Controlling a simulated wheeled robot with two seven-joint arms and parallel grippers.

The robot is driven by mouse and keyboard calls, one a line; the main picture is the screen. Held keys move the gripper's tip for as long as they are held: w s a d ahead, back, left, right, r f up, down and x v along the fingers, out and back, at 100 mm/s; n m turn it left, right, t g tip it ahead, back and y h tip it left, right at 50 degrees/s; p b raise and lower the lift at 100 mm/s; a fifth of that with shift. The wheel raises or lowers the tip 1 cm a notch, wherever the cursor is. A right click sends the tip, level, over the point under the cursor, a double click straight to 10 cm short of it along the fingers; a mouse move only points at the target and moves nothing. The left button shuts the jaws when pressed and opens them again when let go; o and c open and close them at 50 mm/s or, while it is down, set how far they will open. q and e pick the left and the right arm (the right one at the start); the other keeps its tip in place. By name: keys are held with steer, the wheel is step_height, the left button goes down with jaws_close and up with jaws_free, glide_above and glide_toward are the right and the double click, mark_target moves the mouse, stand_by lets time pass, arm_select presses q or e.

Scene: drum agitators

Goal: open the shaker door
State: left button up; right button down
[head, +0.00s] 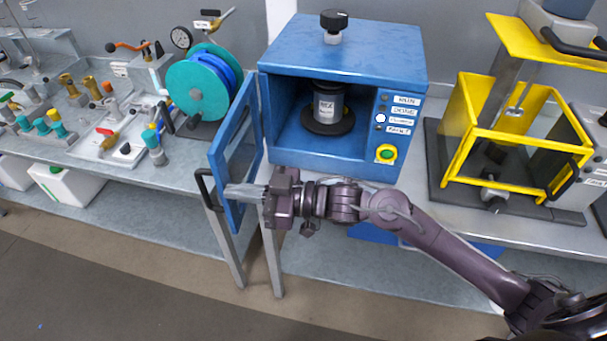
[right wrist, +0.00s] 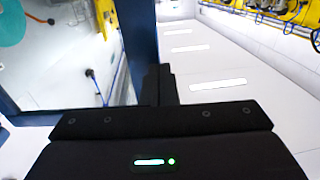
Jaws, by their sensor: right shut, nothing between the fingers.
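The blue shaker (head: 345,50) stands on the bench with its front open. Its blue-framed, windowed door (head: 236,150) is swung well out on the left side. The door's black handle (head: 208,190) is on its outer face near the free edge. My right gripper (head: 234,191) is shut and empty, pointing left across the lower free end of the door. In the right wrist view the shut fingers (right wrist: 159,84) are beside the blue door frame (right wrist: 138,45); contact cannot be told. My left gripper is out of view.
A teal and blue reel (head: 200,88) stands left of the door, near small valves and fittings on the bench. A yellow-framed machine (head: 470,125) stands to the right. The floor (head: 130,280) in front of the bench looks clear.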

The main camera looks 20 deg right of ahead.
steer(key=w+a+m+t+h+b, duration=0.1)
steer(key=w+a+m+t+h, duration=0.3)
steer(key=a, duration=0.5)
steer(key=shift+w+t+b, duration=0.4)
steer(key=shift+w+t, duration=0.15)
steer(key=shift+t, duration=0.25)
steer(key=shift+f, duration=0.1)
